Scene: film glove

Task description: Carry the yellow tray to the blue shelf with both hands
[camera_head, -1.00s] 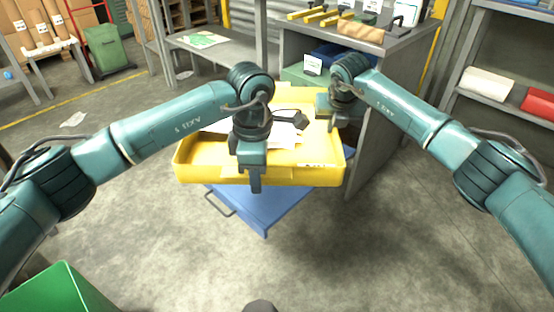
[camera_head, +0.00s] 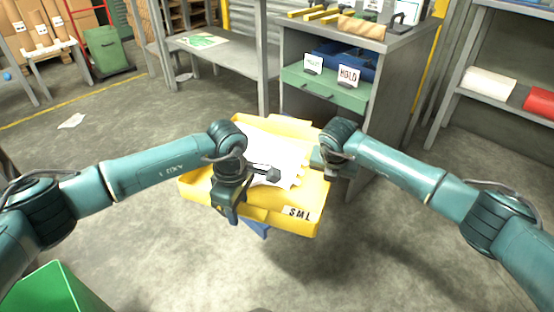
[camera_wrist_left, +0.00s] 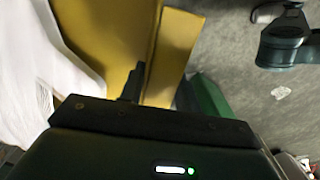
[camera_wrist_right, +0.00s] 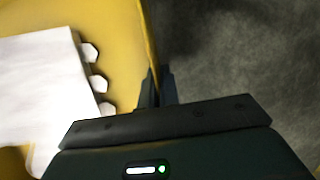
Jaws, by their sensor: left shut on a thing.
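The yellow tray (camera_head: 266,215) is in the middle of the head view, turned at an angle, with an "SML" label on its near wall. White sheet-like things (camera_head: 272,160) lie in it; in the right wrist view one has rounded finger-like ends (camera_wrist_right: 92,82). My left gripper (camera_head: 228,212) is shut on the tray's near left wall, and its fingers show in the left wrist view (camera_wrist_left: 135,82). My right gripper (camera_head: 324,163) is at the tray's right wall, its fingers close about the rim in the right wrist view (camera_wrist_right: 157,88). No blue shelf is clearly seen.
A grey cabinet (camera_head: 300,45) with a green drawer (camera_head: 325,88) and blue bin (camera_head: 345,62) stands behind. A green bin (camera_head: 55,292) is at front left. A grey shelf (camera_head: 490,85) stands right. Floor in front is clear.

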